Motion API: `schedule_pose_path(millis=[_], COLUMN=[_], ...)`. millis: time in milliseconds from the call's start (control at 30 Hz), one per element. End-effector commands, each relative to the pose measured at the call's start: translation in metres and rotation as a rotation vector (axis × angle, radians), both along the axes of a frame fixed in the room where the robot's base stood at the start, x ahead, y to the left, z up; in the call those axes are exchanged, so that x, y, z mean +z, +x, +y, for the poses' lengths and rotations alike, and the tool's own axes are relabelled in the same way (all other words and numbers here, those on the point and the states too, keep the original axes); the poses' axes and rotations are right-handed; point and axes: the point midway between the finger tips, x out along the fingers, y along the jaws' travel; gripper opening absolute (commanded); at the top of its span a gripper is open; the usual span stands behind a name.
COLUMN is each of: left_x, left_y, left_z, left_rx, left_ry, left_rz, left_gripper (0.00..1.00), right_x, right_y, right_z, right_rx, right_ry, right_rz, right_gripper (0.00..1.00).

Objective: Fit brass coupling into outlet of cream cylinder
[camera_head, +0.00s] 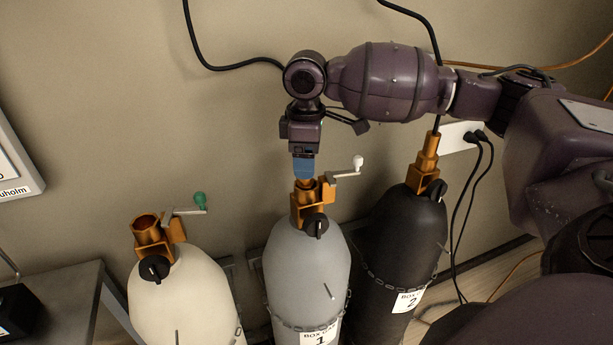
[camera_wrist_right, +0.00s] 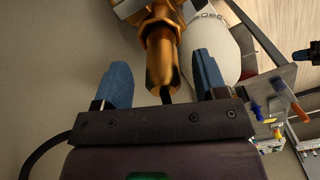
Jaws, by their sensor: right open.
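The cream cylinder (camera_head: 182,298) stands at the left in the head view. Its brass outlet (camera_head: 147,224) is an open, empty-looking cup beside a green-knobbed lever. The brass coupling (camera_wrist_right: 162,62) shows in the right wrist view between my blue fingers, with gaps on both sides and a black hose at its near end. In the head view it is mostly hidden by my fingers, at the grey cylinder's valve (camera_head: 311,205); I cannot tell how deep it sits. My right gripper (camera_head: 304,170) is open, pointing down around the coupling; it also shows in the wrist view (camera_wrist_right: 163,68). My left gripper is out of view.
The grey cylinder (camera_head: 305,270) stands mid-row, its white-knobbed lever (camera_head: 357,163) close to my fingers. The black cylinder (camera_head: 402,240) to the right has its own brass fitting and hose. A black hose (camera_head: 225,67) crosses the wall. A dark table (camera_head: 62,280) is at lower left.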

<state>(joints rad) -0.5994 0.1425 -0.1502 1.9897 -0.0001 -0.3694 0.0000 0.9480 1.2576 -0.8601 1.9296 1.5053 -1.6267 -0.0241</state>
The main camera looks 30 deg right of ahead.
Motion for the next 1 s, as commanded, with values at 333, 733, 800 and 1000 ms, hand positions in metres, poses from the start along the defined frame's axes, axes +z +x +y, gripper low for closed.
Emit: schedule_pose_path(millis=[333,733,800,1000], left_x=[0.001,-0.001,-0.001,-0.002], left_y=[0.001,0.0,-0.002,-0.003], left_z=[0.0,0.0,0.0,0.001], left_rx=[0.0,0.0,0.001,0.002], left_ry=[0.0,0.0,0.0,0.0], left_rz=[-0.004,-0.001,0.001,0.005], left_gripper=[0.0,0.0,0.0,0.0], right_x=[-0.026,-0.027,-0.027,-0.027], right_y=[-0.001,-0.002,-0.002,-0.002], right_z=[0.0,0.0,0.0,0.0], right_rx=[0.0,0.0,0.0,0.0], right_ry=[0.0,-0.001,-0.001,-0.001], right_rz=[0.006,0.009,0.009,0.009], right_gripper=[0.66,0.15,0.04,0.04])
